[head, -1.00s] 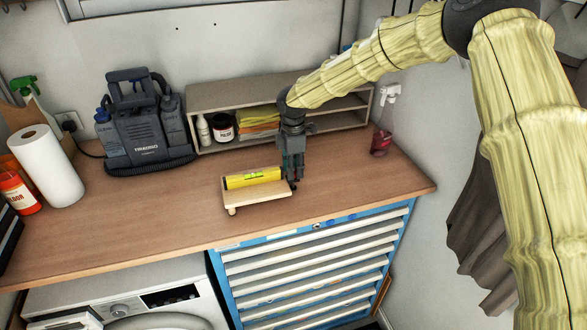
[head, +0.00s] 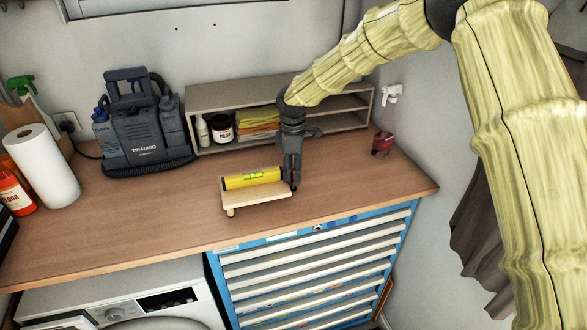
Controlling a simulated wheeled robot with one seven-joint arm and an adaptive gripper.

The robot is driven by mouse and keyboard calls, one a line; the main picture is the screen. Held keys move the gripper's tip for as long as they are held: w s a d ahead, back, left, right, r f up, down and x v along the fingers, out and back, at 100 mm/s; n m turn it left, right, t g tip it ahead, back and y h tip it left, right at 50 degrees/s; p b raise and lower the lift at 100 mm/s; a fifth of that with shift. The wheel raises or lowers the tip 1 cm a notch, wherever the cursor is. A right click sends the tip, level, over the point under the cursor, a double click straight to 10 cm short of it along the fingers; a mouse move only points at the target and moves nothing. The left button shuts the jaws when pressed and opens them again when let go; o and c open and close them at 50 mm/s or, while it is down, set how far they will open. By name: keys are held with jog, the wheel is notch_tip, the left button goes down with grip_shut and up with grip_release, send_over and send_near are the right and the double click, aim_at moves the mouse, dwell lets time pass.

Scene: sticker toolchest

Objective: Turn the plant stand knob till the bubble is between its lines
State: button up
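The plant stand (head: 262,197) is a low, light wooden board on short feet, standing on the wooden worktop. A yellow spirit level (head: 237,183) lies along its back part, with a green vial (head: 253,176) in its middle. The bubble and its lines are too small to read. My gripper (head: 293,186) points down at the right end of the stand, close beside the end of the level. The knob is not clearly visible there; my fingers may hide it. I cannot tell whether the fingers are closed on anything.
Behind my gripper is a grey shelf unit (head: 218,93) with a jar and folded cloths. A dark cleaning machine (head: 140,130) stands at the left back, a red cup (head: 381,144) at the right. The worktop (head: 150,215) is clear left of the stand. Blue drawers (head: 232,290) lie below.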

jog(key=shift+r, duration=0.1)
notch_tip(320, 180, up, 12)
dwell(0.6)
